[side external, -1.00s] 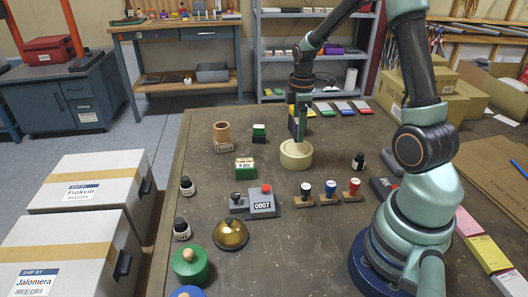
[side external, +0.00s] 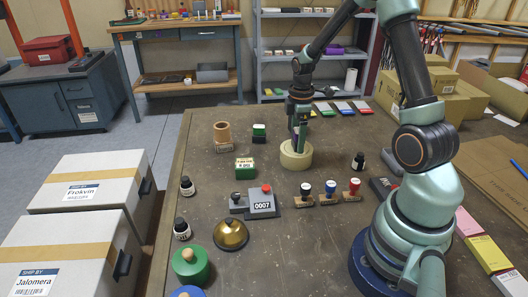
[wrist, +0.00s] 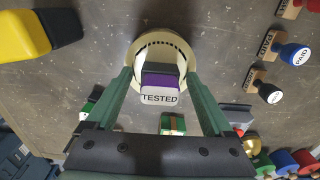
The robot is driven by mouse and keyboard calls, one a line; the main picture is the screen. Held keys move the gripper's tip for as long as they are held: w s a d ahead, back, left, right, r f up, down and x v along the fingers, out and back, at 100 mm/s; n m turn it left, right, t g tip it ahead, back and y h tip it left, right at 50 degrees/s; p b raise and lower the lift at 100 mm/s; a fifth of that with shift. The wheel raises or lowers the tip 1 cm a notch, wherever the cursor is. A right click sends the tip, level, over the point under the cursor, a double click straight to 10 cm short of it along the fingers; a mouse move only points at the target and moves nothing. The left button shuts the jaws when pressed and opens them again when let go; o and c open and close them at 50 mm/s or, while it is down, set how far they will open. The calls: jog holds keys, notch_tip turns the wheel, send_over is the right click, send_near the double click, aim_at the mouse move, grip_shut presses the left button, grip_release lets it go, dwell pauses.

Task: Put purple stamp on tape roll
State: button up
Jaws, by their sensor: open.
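The purple stamp (wrist: 161,82), black and purple with a pale TESTED label, shows upright between my fingers in the wrist view. It overlaps the cream tape roll (wrist: 182,47) and looks set on top of it; the exact contact is hard to see. In the side view the tape roll (side external: 296,157) lies flat on the table, and a bit of the purple stamp (side external: 303,134) shows just above it. My gripper (wrist: 160,88) is open, one finger on each side of the stamp with gaps. In the side view my gripper (side external: 298,138) is right over the roll.
A numbering stamp (side external: 263,202) and several wooden-handled stamps (side external: 330,191) stand in front of the roll. A green-and-cream box (side external: 245,168) is to the left. Coloured ink pads (side external: 342,108) lie behind. A yellow-and-black object (wrist: 30,36) is at the wrist view's upper left.

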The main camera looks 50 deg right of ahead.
notch_tip(320, 180, up, 12)
jog(key=shift+f, duration=0.1)
jog(key=shift+a+r, duration=0.1)
jog(key=shift+r, duration=0.2)
jog(key=s+a+r+m+t, duration=0.2)
jog(key=s+a+r+m, duration=0.1)
jog(key=a, duration=0.6)
jog(key=s+a+r+m+t, duration=0.3)
jog(key=a+m, duration=0.3)
jog(key=a, duration=0.4)
jog(key=shift+s+r+t, duration=0.3)
jog(key=shift+s, duration=0.3)
